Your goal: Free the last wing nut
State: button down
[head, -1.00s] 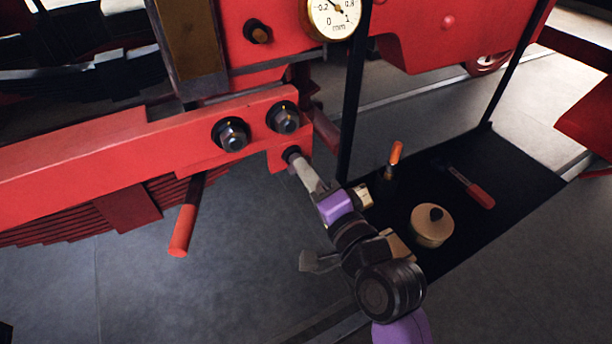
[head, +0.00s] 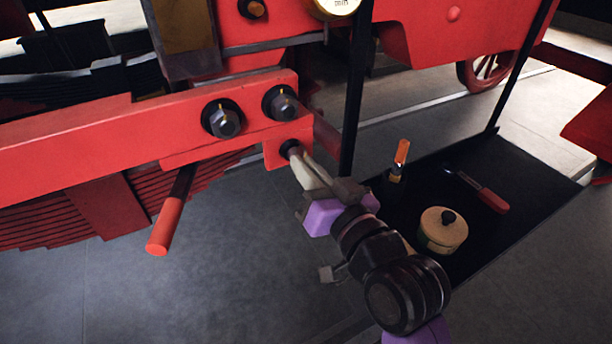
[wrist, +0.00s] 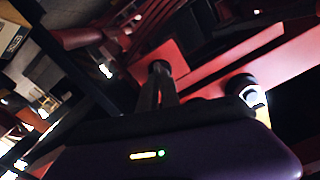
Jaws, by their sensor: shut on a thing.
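My gripper (head: 298,162) reaches up from the lower right to the small red bracket (head: 277,150) under the red beam. Its fingers are shut on a small dark part at the bracket's face, which I take to be the wing nut; the fingers hide most of it. In the wrist view the two fingers (wrist: 157,85) converge on a dark round end (wrist: 158,67) against the red metal. Whether the nut is still on its thread cannot be seen.
Two large hex nuts (head: 223,120) (head: 281,103) sit on the beam just above. A red-handled bar (head: 166,226) hangs at left. A black shelf (head: 520,170) at right holds a cream lidded pot (head: 443,231), an orange-topped item (head: 401,155) and a red-handled tool (head: 490,199). A black post (head: 354,100) stands close behind.

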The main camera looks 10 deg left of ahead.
jog(key=shift+f+n+b, duration=0.1)
jog(key=shift+n+b, duration=2.25)
jog(key=shift+n, duration=1.45)
jog(key=c, duration=1.6)
grip_release()
jog(key=shift+o, duration=0.2)
jog(key=b+v, duration=0.1)
jog(key=v, duration=0.6)
jog(key=shift+s+d, duration=0.25)
jog(key=shift+s, duration=0.05)
